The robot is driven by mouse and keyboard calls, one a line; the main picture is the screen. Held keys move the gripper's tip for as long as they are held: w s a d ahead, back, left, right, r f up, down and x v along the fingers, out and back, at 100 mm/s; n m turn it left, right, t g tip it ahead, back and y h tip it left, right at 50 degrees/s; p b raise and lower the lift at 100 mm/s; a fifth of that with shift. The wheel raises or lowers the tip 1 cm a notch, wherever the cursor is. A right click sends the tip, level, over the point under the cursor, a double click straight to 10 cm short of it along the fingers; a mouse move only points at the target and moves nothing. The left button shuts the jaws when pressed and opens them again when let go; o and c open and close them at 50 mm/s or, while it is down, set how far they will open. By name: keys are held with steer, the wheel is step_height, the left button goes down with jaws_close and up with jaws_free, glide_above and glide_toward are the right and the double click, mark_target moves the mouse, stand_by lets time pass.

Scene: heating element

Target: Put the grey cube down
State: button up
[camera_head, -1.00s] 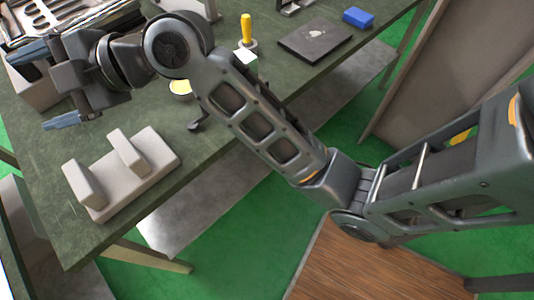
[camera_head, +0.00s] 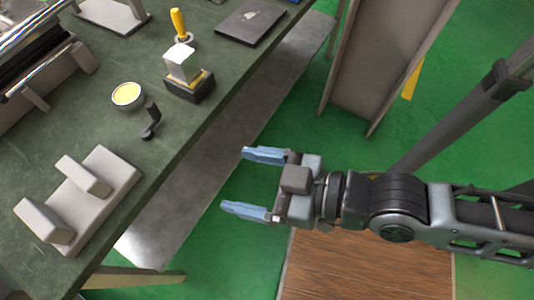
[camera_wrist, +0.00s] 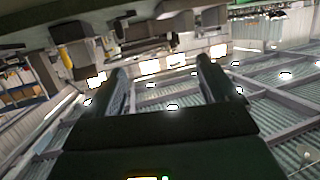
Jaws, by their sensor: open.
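The light grey cube (camera_head: 183,62) rests on top of a small dark block with a yellow strip (camera_head: 190,88), on the green table (camera_head: 110,120). It sits near the table's right edge, and nothing holds it. My gripper (camera_head: 247,182) is open and empty, with its blue fingers apart and pointing left. It hangs beyond the table's right edge, below and right of the cube in the head view. The wrist view shows both fingers (camera_wrist: 165,85) spread with nothing between them.
A yellow-handled tool (camera_head: 178,24) stands behind the cube, and a dark flat plate (camera_head: 250,23) lies further right. A round yellow-topped tin (camera_head: 127,95), a small black bracket (camera_head: 150,120) and a pale two-post holder (camera_head: 95,190) are nearer.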

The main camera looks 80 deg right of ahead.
steer(key=s+d+r, duration=0.2)
steer(key=s+d, duration=0.1)
steer(key=s, duration=0.4)
steer(key=shift+s+d+r+n+y, duration=0.15)
steer(key=shift+d+r+n+y, duration=0.05)
steer(key=shift+r+n+y, duration=0.15)
stand_by(0.6)
